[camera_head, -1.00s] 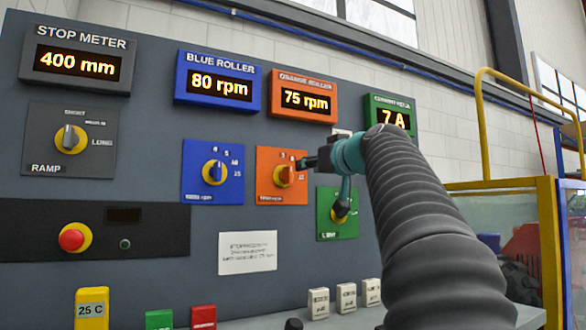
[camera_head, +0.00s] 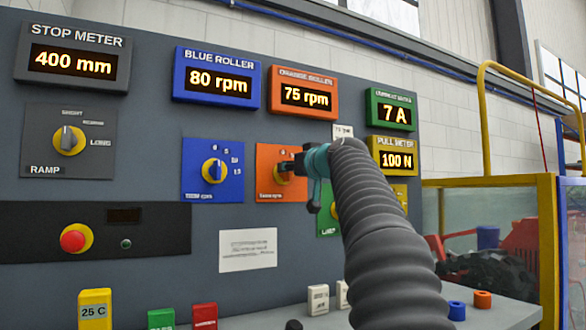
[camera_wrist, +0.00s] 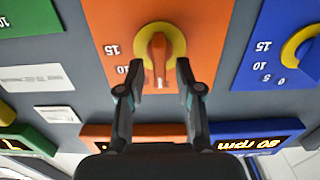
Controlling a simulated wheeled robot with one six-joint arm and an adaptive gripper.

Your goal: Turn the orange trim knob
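The orange trim knob (camera_head: 282,174) sits on an orange panel (camera_head: 265,154) of the console, partly behind my gripper in the head view. In the wrist view, which is upside down, the knob (camera_wrist: 158,52) has an orange handle on a yellow ring, with 10 and 15 printed beside it. My gripper (camera_head: 297,165) is at the knob. Its two fingers (camera_wrist: 157,72) are open, one on each side of the handle, with gaps showing. The orange roller display (camera_head: 305,95) reads 75 rpm.
A blue knob (camera_head: 214,171) is close on the left, and a green panel (camera_head: 326,222) is partly behind my arm on the right. A ramp knob (camera_head: 69,140) and a red button (camera_head: 73,241) are farther left. Small blocks stand on the ledge below.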

